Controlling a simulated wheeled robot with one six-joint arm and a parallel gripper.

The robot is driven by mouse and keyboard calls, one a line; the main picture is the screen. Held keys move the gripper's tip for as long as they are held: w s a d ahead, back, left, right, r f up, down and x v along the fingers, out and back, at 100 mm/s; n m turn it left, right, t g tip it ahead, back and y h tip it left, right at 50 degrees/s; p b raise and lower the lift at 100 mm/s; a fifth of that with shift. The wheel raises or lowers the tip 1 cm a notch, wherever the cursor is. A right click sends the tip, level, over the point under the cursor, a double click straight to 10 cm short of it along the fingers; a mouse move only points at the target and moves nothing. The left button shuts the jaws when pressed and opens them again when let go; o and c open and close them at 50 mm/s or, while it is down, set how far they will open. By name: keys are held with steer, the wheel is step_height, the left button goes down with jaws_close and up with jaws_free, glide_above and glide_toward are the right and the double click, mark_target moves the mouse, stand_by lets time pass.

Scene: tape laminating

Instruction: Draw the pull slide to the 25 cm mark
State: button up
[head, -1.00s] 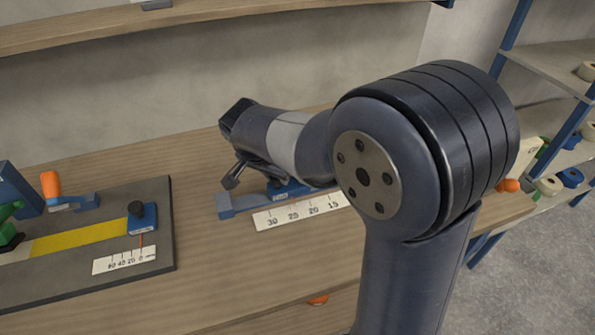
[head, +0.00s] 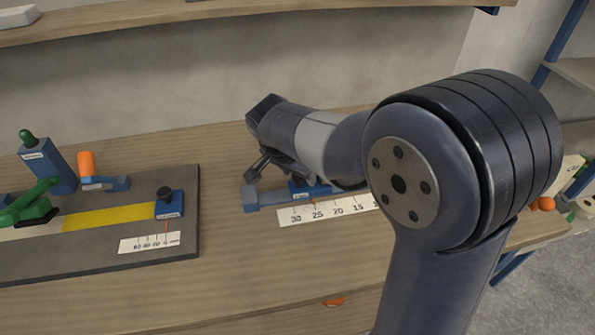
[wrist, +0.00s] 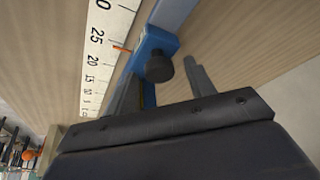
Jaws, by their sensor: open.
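The pull slide (wrist: 150,43) is a blue block with a black knob (wrist: 159,67) on a blue rail (head: 268,198). Its orange pointer (wrist: 121,48) stands close to the 25 line of the white scale (wrist: 97,60), as far as I can tell. The pointer also shows near 25 in the head view (head: 314,203). My gripper (wrist: 160,72) is open, with one finger on each side of the knob in the picture. I see no finger touching the knob. My arm hides part of the slide and the right end of the scale in the head view.
A dark board (head: 100,262) at the left carries a yellow strip (head: 110,216), a blue block with a black knob (head: 169,205), a small scale (head: 150,242), a green clamp (head: 35,207) and an orange handle (head: 87,163).

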steer(key=v, duration=1.1)
steer(key=shift+w+f, duration=0.1)
steer(key=x, duration=1)
steer(key=shift+d+f, duration=0.1)
steer(key=shift+f, duration=0.1)
steer(key=shift+w+d+f, duration=0.1)
steer(key=shift+d+f, duration=0.1)
steer(key=shift+w+d, duration=0.1)
steer(key=shift+d, duration=0.4)
